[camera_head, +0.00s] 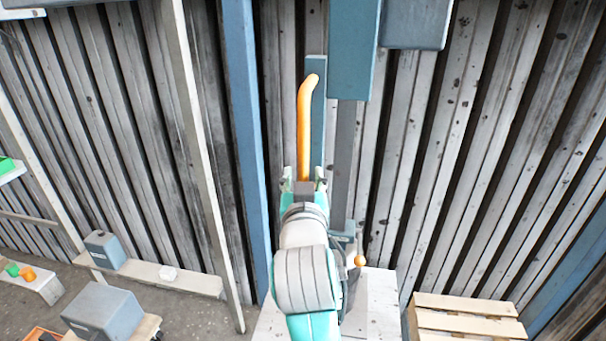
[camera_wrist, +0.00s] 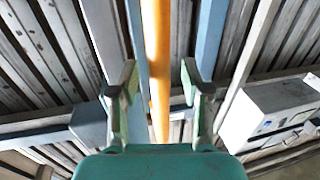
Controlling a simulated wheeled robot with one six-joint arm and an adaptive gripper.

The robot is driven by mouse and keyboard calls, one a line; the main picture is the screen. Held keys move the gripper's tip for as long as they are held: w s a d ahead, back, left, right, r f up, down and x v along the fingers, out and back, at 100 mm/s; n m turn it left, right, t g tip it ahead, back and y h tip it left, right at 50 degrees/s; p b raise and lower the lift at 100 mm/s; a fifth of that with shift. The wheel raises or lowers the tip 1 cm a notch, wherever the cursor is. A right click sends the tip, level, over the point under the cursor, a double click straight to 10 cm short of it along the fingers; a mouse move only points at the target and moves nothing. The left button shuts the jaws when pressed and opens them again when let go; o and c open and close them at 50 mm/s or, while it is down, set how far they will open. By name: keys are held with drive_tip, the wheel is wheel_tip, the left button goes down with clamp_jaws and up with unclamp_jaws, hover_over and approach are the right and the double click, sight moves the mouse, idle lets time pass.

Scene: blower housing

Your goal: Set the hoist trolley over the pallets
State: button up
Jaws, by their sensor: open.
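A long orange bar (camera_head: 305,125) with a bent upper end stands upright against a narrow blue plate (camera_head: 319,110) in the head view. My gripper (camera_head: 304,175) is at the bar's lower end, its two fingers apart on either side of it. In the wrist view the bar (camera_wrist: 156,50) runs between the fingers of my gripper (camera_wrist: 158,70), with gaps on both sides. The fingers do not visibly touch it. A wooden pallet (camera_head: 465,318) shows at the lower right. I cannot make out which part is the hoist trolley.
A blue post (camera_head: 245,140) stands left of my arm, and a thick blue-grey column (camera_head: 353,50) hangs to its right beside a grey box (camera_head: 415,22). A small orange knob (camera_head: 360,261) is close to my arm. A corrugated wall fills the back. Grey boxes (camera_head: 103,310) stand lower left.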

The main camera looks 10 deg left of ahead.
drive_tip(key=shift+w+a, duration=0.15)
drive_tip(key=shift+w, duration=0.6)
clamp_jaws()
